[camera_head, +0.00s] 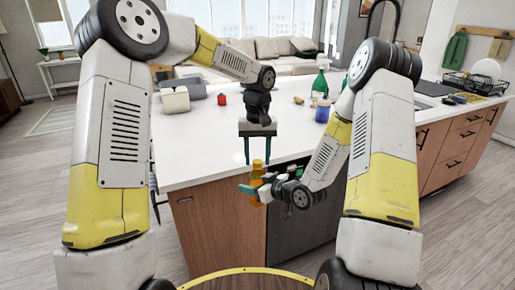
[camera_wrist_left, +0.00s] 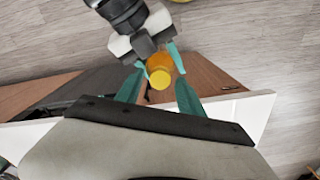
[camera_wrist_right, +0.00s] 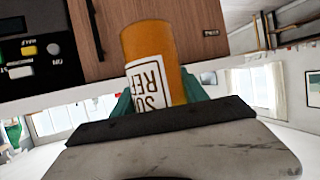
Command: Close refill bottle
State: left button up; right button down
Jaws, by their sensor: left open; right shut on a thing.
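The refill bottle is an amber-orange bottle (camera_head: 257,172) in front of the counter edge. My right gripper (camera_head: 256,191) is shut on its body and holds it in the air, roughly upright. In the right wrist view the bottle (camera_wrist_right: 150,55) fills the space between the fingers, with a white label. My left gripper (camera_head: 256,162) is open and points down just above the bottle. In the left wrist view the bottle's round yellow-orange top (camera_wrist_left: 160,79) lies between the open left fingers, apart from both. I cannot tell whether that top is a separate cap.
The white counter (camera_head: 205,150) lies just behind the grippers, above wooden drawers and a dark appliance (camera_head: 300,232). A green spray bottle (camera_head: 320,80), a blue-purple container (camera_head: 322,111), a red item (camera_head: 222,99) and boxes (camera_head: 175,99) stand farther back.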

pick_arm(q)
jog(key=shift+f, duration=0.2)
jog(key=shift+c, duration=0.3)
grip_shut()
jog(key=m, duration=0.4)
jog(key=shift+m, duration=0.4)
jog(key=m, duration=0.3)
jog(key=shift+m, duration=0.3)
jog(key=shift+o, duration=1)
grip_release()
